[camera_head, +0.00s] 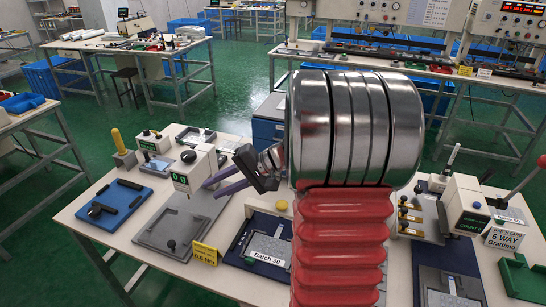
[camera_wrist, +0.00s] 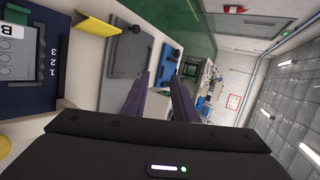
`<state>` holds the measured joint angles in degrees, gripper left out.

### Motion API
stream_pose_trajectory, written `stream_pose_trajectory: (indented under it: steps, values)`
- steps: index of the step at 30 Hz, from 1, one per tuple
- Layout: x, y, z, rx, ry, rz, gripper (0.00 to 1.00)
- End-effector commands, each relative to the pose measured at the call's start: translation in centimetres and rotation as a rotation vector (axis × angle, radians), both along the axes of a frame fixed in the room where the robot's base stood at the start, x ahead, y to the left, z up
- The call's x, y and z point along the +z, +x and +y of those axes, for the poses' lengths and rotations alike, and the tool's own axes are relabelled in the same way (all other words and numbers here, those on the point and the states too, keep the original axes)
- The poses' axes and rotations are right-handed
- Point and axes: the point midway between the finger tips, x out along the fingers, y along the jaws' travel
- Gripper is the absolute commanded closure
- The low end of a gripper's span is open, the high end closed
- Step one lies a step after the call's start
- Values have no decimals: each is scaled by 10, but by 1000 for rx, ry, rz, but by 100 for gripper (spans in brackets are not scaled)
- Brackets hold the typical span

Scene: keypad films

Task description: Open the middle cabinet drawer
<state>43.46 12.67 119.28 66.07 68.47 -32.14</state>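My gripper (camera_head: 209,191) hangs above the near workbench, left of my arm's metal and red sections, with its purple fingers pointing down and left near a white device with a green display. In the wrist view my gripper (camera_wrist: 159,75) shows two purple fingers apart with nothing between them. A blue and grey box-shaped unit (camera_head: 268,131) stands behind the near bench, partly hidden by my arm. I cannot tell whether it is the cabinet. No drawer front or handle shows clearly in either view.
The white device (camera_head: 194,172) stands close to the fingers. Other benches stand further back.

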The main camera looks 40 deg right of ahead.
Motion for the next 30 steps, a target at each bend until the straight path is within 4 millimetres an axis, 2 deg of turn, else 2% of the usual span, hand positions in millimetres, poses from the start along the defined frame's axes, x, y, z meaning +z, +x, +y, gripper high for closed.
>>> stream_pose_trajectory:
  steps: [1, 5, 10, 14, 18, 21, 25, 30]
  values:
    - [-5, 5, -18, -41, 33, -15, 74]
    - [-15, 16, -65, -144, 106, -72, 74]
    - [-32, 22, -132, -291, 186, -158, 74]
    - [-48, 18, -187, -411, 234, -227, 74]
    - [-67, 5, -246, -545, 271, -303, 74]
    - [-79, -6, -280, -622, 286, -350, 74]
    - [-88, -16, -307, -688, 292, -386, 74]
    - [-93, -21, -318, -715, 295, -403, 74]
